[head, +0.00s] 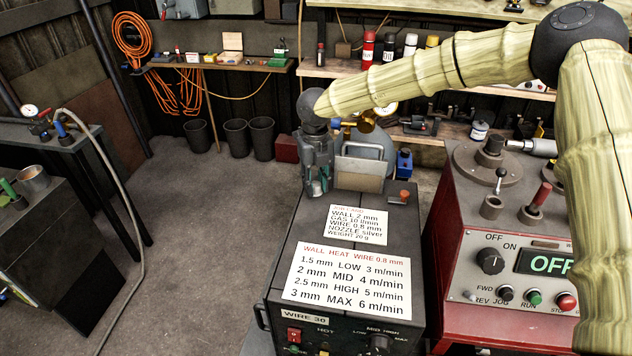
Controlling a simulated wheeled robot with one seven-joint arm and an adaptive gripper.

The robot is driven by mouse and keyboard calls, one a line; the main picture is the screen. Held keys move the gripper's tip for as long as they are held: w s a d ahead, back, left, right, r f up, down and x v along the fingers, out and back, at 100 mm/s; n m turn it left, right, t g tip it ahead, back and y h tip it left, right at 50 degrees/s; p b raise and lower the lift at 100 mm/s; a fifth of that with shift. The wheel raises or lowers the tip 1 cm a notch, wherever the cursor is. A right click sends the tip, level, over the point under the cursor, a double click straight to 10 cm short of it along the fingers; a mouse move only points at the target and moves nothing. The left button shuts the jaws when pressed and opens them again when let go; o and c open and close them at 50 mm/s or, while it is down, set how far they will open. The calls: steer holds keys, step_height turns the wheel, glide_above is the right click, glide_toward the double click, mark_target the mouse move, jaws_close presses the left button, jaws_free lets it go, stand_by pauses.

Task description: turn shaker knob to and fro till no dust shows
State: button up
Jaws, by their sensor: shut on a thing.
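My gripper (318,185) points down at the back left of the dark welding cabinet's top (300,225). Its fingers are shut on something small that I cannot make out. I cannot pick out the shaker knob for certain; it may be hidden at the fingertips. No dust can be made out at this size. A grey rounded body (376,147) with a brass-coloured fitting (366,121) stands just right of and behind the gripper, partly hidden by a pale metal handle or frame (360,167).
An orange-red knob (404,196) stands on the cabinet's top right. Labels (350,280) cover its front part. A red lathe (480,240) with a control panel stands close on the right. Black bins (236,138) stand at the back. The floor (200,240) to the left is clear.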

steer(key=m, duration=0.4)
steer(key=shift+f+m, duration=0.15)
steer(key=shift+m, duration=0.15)
steer(key=m+b, duration=0.1)
steer(key=m, duration=0.2)
steer(key=shift+m, duration=0.4)
steer(key=m+b, duration=0.1)
steer(key=m, duration=0.3)
steer(key=shift+d, duration=0.1)
steer(key=m+b, duration=0.1)
steer(key=m, duration=0.3)
steer(key=shift+m, duration=0.4)
steer(key=shift+c, duration=0.2)
steer(key=o, duration=1.1)
steer(key=shift+c, duration=0.2)
steer(key=shift+r, duration=0.2)
